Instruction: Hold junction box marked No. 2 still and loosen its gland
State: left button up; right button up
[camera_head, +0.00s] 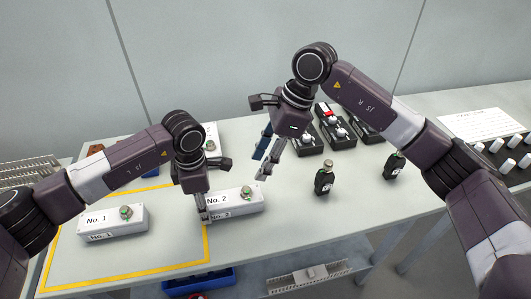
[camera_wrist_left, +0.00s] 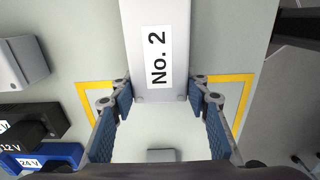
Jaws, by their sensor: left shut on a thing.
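Junction box No. 2 (camera_head: 238,205) is a white box on the table, with its green-and-metal gland (camera_head: 246,192) on top. My left gripper (camera_head: 204,218) is shut on the box's left end. In the left wrist view its blue-padded fingers (camera_wrist_left: 159,98) stand on either side of the box (camera_wrist_left: 150,94), whose No. 2 label faces the camera. My right gripper (camera_head: 260,168) is open and empty, above and behind the gland, apart from it. The gland is not visible in the left wrist view.
Junction box No. 1 (camera_head: 112,226) stands to the left inside the yellow tape outline (camera_head: 207,246). Another white box is partly hidden behind my left arm. Two dark bottle-shaped items (camera_head: 323,181) (camera_head: 394,166) stand to the right. Black boxes (camera_head: 338,132) are at the back.

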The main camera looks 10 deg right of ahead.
aim_at(247, 188)
jog(key=x, duration=0.9)
jog(key=shift+f, duration=0.25)
grip_shut()
jog(key=n+g, duration=0.1)
jog(key=n, duration=0.2)
jog(key=n+g, duration=0.1)
jog(key=n, duration=0.2)
jog(key=shift+w+a+h, duration=0.15)
jog(key=shift+w+h, duration=0.05)
jog(key=shift+h, duration=0.2)
jog(key=n, duration=0.2)
jog(key=n+g+h, duration=0.1)
jog(key=n, duration=0.2)
jog(key=shift+g, duration=0.3)
jog(key=shift+c, duration=0.8)
grip_release()
jog(key=shift+w, duration=0.1)
